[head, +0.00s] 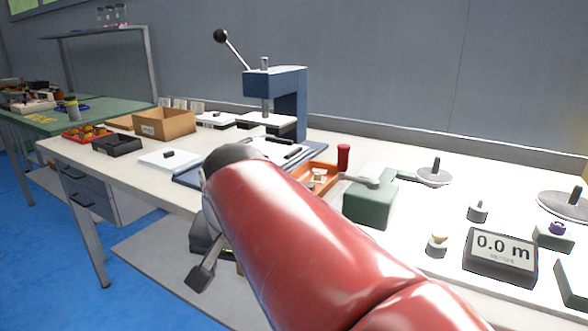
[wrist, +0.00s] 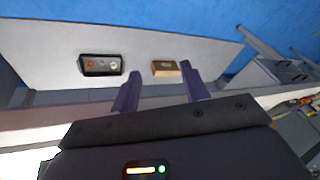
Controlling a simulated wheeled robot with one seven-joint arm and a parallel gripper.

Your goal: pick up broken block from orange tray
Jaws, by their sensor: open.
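The orange tray (head: 326,186) sits on the white workbench in the head view, behind my red arm, which hides part of it. Something small and pale shows inside it, but I cannot tell whether it is the broken block. My gripper (wrist: 159,72) shows in the wrist view with its two dark fingers apart and nothing between them. It points down past the bench toward the floor, away from the tray. The tray is not visible in the wrist view.
A blue press (head: 290,95) stands behind the tray, and a green box with a red-handled crank (head: 370,203) stands right of it. A meter display (head: 501,257) is near the front right. A cardboard box (head: 166,125) stands left. A grey floor board (wrist: 40,55) carries two small boxes.

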